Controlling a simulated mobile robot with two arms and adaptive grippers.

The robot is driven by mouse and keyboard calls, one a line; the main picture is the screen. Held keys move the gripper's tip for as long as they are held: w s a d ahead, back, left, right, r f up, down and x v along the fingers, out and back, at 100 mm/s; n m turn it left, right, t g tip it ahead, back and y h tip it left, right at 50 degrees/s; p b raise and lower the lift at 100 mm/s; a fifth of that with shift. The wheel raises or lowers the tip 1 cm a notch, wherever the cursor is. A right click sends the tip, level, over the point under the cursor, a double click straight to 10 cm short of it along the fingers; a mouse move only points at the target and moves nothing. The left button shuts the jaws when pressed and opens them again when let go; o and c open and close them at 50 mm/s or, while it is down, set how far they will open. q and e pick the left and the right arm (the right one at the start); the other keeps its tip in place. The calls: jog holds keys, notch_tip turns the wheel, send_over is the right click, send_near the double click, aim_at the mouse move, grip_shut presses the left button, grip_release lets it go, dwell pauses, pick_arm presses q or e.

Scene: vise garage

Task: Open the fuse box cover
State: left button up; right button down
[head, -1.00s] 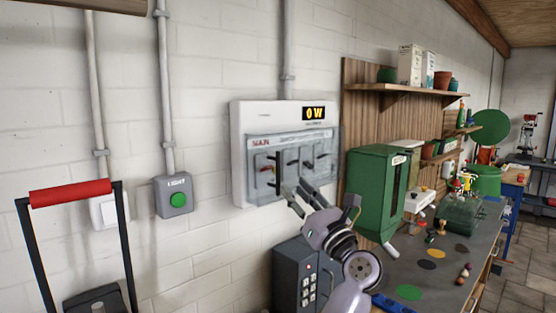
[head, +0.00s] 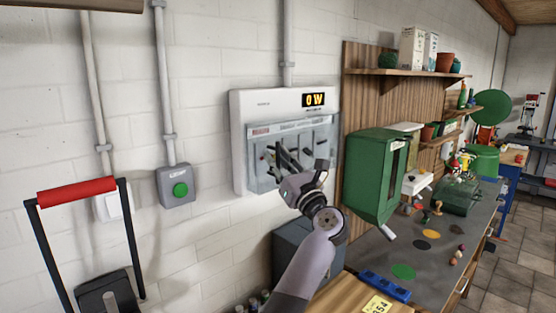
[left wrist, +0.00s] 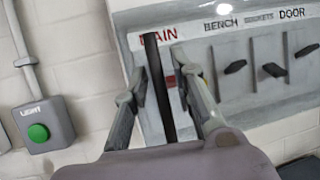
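The fuse box (head: 238,140) is a white wall box with a "0 W" display. Its clear cover (head: 326,150) lies over the row of switches and looks shut. A long dark upright bar stands at the left of its front; it shows best in the left wrist view (left wrist: 160,90), under the red "MAIN" label. My left gripper (head: 302,160) is in front of the cover. In the left wrist view my left gripper (left wrist: 162,75) is open, one finger on each side of the bar, with gaps visible. The bar is partly hidden in the head view. My right gripper is not in view.
A grey light switch with a green button (head: 180,190) is on the wall at left. A green cabinet (head: 370,175) stands close to the right of the fuse box. A dark grey box (head: 295,245) is below. A red-handled frame (head: 77,191) stands at lower left.

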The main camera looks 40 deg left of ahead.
pick_arm(q)
grip_shut()
dwell(0.6)
